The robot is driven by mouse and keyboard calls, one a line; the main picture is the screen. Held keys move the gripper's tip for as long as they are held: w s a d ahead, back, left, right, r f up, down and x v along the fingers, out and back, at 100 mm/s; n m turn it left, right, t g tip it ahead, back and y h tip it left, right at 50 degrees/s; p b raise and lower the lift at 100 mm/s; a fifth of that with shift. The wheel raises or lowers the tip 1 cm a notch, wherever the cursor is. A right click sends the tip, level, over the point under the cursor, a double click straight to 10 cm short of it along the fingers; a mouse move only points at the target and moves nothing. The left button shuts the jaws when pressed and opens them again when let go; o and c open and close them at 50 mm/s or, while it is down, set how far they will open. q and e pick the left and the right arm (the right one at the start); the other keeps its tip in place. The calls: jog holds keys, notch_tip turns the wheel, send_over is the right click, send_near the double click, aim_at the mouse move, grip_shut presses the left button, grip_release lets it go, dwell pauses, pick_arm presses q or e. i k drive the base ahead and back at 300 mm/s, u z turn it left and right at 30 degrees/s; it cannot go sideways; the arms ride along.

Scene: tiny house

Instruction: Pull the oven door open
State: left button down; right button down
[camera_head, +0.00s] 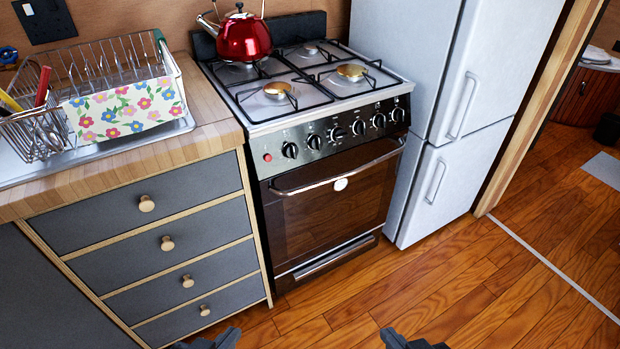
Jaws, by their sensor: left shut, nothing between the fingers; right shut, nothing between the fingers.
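The oven (330,150) stands between the drawer cabinet and the fridge. Its dark glass door (335,210) is shut, with a curved metal handle (300,186) along the top edge and a round white spot below the bar. My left gripper (215,338) shows at the bottom edge, in front of the drawers and well short of the oven.
A grey drawer cabinet (210,240) with wooden knobs adjoins the oven on the left. A white fridge (455,180) adjoins it on the right. A red kettle (245,40) sits on the stove top. The wooden floor (400,290) before the oven is clear.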

aim_at(311, 211)
jog(key=z, duration=0.05)
jog(key=k, duration=0.5)
jog(key=u, duration=0.6)
jog(key=i, duration=1.45)
jog(key=z, duration=0.3)
